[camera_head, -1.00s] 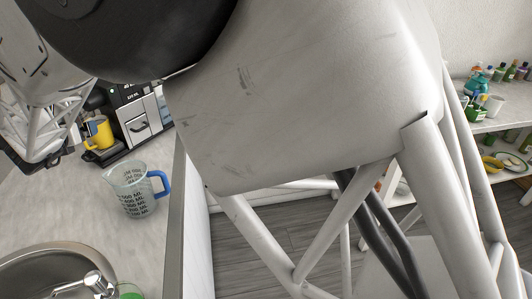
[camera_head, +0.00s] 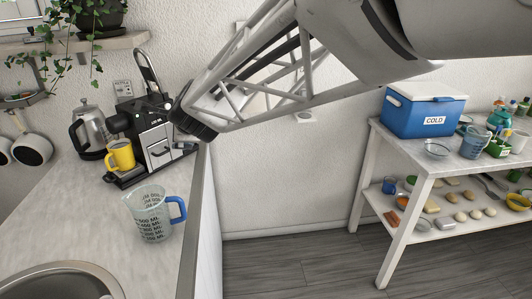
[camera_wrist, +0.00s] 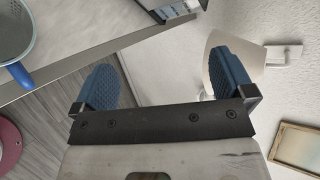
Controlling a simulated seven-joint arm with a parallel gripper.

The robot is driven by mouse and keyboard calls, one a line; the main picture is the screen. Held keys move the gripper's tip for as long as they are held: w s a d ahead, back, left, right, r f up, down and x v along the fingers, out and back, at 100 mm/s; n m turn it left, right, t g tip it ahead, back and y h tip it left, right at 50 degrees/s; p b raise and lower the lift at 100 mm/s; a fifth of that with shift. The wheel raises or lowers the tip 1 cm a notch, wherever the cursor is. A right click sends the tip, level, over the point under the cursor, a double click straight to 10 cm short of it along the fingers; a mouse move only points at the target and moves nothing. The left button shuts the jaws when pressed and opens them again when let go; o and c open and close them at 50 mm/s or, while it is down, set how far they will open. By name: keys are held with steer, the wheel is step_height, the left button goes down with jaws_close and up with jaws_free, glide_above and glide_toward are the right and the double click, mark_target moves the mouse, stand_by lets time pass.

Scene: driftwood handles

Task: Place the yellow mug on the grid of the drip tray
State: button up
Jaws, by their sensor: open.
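The yellow mug (camera_head: 121,155) stands upright at the front of the black and silver coffee machine (camera_head: 155,140) on the counter. It appears to be on the dark drip tray (camera_head: 127,177) at the machine's base; its exact contact with the grid is too small to tell. My gripper shows in the wrist view (camera_wrist: 162,82), with its two blue pads wide apart and nothing between them. It is clear of the mug, which is not in the wrist view. In the head view my arm reaches across the top, and the fingertips cannot be made out.
A clear measuring jug (camera_head: 152,215) with a blue handle stands on the counter in front of the machine. A steel kettle (camera_head: 90,128) is left of the machine, and a sink (camera_head: 62,283) is nearer. A shelf unit (camera_head: 440,165) at right holds a blue cooler (camera_head: 423,109).

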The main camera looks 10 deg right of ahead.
steer(key=s+d+f+n+g+h, duration=0.2)
steer(key=s+d+f+n+g, duration=0.2)
steer(key=s+d+n, duration=0.4)
steer(key=s+d+f+n+g+h, duration=0.3)
steer(key=s+d+n, duration=0.5)
steer(key=s+d, duration=1.4)
step_height(320, 180, down, 2)
steer(key=shift+s+g+h, duration=0.3)
steer(key=shift+s+g, duration=0.2)
steer(key=shift+s, duration=0.4)
steer(key=shift+d, duration=0.1)
steer(key=shift+c, duration=0.2)
